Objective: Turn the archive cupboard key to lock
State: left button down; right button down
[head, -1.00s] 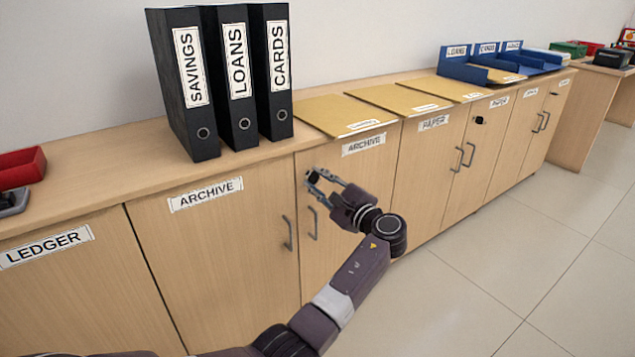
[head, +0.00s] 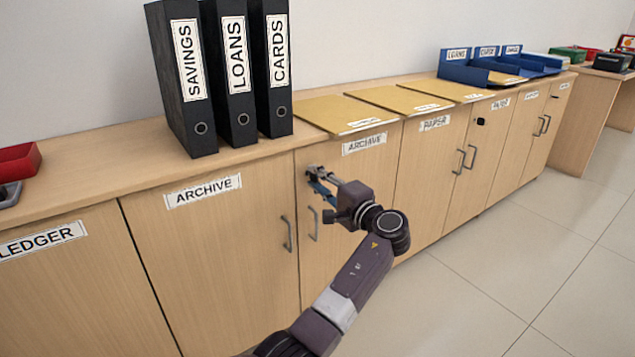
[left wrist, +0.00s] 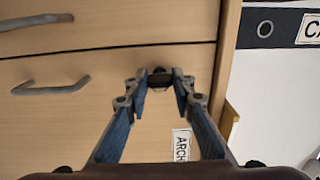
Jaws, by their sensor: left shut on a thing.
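The archive cupboard has two wooden doors, a left door (head: 225,255) and a right door (head: 345,260), each with an ARCHIVE label. My left gripper (head: 314,177) is at the upper left corner of the right door, shut on the small dark key. In the left wrist view the key (left wrist: 159,71) shows between the fingertips of the left gripper (left wrist: 160,82), close to the door face. The fingers hide most of the key in the head view, and its exact angle is hard to tell. Both doors look closed. My right gripper is not in view.
Door handles (head: 287,234) stick out just below my left gripper. Black binders (head: 235,100) and tan folders (head: 345,114) stand and lie on the counter top above. A paper cupboard (head: 425,180) is to the right. The floor in front is clear.

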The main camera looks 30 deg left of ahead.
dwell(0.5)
pick_arm(q)
jog(key=c, duration=1.6)
grip_release()
jog(key=v, duration=1.2)
